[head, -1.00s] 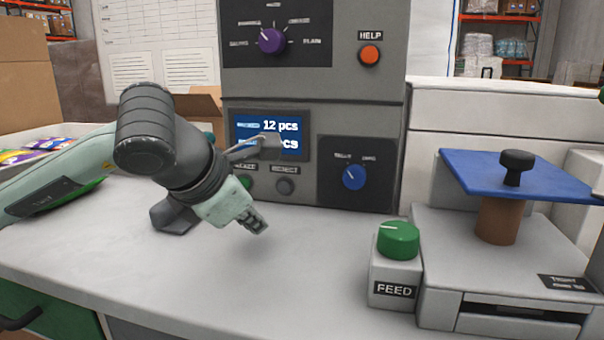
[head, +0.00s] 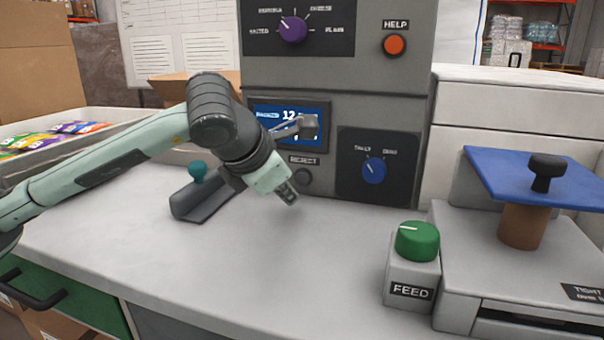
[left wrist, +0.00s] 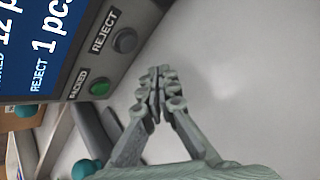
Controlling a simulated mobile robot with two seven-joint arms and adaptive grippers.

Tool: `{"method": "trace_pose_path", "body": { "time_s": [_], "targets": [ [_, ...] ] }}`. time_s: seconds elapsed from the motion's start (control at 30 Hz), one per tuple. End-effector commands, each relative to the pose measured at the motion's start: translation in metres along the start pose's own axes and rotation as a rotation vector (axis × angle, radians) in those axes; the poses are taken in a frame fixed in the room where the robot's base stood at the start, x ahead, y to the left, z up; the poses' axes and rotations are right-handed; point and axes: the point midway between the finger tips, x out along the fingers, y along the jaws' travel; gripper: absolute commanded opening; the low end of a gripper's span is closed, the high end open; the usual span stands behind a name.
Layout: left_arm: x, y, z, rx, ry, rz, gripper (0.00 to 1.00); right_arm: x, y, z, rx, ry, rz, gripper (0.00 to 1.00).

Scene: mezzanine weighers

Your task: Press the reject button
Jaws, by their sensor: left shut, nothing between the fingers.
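The reject button (head: 303,177) is a small round grey button under the REJECT label on the grey machine's front, below the screen. It also shows in the left wrist view (left wrist: 124,40), uncovered. A green button (left wrist: 99,87) labelled PACKED sits beside it; my arm hides it in the head view. My left gripper (head: 291,198) is shut and empty, its fingers pointing down and right. In the head view it appears just below and left of the reject button. In the left wrist view the fingertips (left wrist: 160,82) are apart from both buttons. My right gripper is not in view.
The screen (head: 285,118) is partly hidden by my left wrist. A blue knob (head: 374,170) is right of the button. A green-topped FEED control (head: 416,243) and a blue-plated scale (head: 530,180) stand at right. A teal-balled lever (head: 197,170) is behind my arm.

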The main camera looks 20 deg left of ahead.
Motion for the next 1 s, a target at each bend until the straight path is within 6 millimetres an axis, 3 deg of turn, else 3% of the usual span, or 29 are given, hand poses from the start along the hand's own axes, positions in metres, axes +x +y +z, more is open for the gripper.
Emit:
{"method": "trace_pose_path", "body": {
  "time_s": [0.07,0.3,1.0],
  "targets": [
    [0.007,0.006,0.005,-0.002,0.004,-0.001,0.0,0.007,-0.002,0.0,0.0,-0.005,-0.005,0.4],
    [0.023,0.015,0.015,0.0,0.001,0.0,0.0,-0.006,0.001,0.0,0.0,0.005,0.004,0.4],
    [0.025,0.018,0.018,0.0,0.001,0.001,0.0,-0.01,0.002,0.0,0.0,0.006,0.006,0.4]
  ]
}}
